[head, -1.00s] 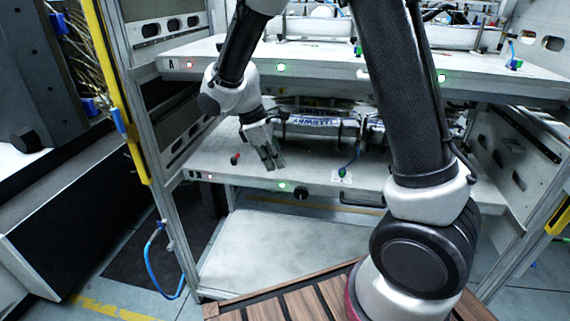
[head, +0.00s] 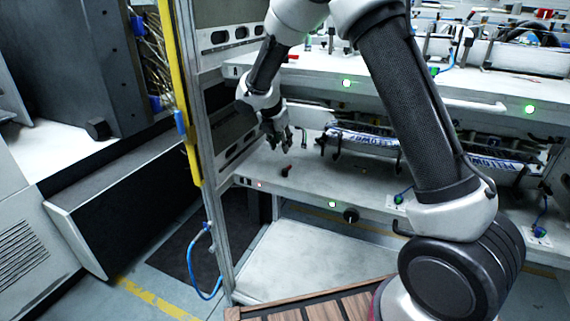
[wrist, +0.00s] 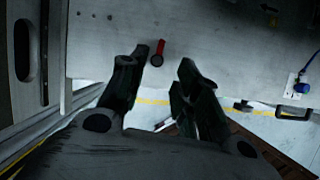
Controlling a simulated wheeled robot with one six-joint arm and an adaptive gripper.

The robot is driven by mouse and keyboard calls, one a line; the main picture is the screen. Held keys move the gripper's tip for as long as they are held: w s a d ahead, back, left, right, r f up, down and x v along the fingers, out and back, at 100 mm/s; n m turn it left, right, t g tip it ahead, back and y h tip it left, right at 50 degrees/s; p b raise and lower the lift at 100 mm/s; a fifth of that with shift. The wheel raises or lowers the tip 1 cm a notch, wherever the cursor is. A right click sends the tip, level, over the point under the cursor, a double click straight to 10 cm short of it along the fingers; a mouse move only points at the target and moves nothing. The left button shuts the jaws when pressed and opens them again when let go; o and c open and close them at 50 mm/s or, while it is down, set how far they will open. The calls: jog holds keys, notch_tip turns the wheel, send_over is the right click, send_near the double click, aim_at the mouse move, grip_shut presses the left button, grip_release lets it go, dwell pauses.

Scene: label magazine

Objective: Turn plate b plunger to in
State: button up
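The lower plate (head: 262,170), below the upper shelf plate, carries a small red-handled plunger (head: 286,169) near its left front. In the wrist view the plunger (wrist: 158,52) is red with a dark round end, and it lies ahead of and between my fingertips, closer to the left one. My gripper (head: 286,144) hangs just behind and above the plunger in the head view. In the wrist view my gripper (wrist: 158,68) has its fingers spread with nothing between them. I see no contact with the plunger.
The upper plate (head: 300,72) lies above my gripper. A grey post with a yellow strip (head: 178,110) is at left.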

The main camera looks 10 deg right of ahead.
aim_at(289, 166)
jog(key=x, duration=1.2)
jog(key=shift+s, duration=0.15)
grip_shut()
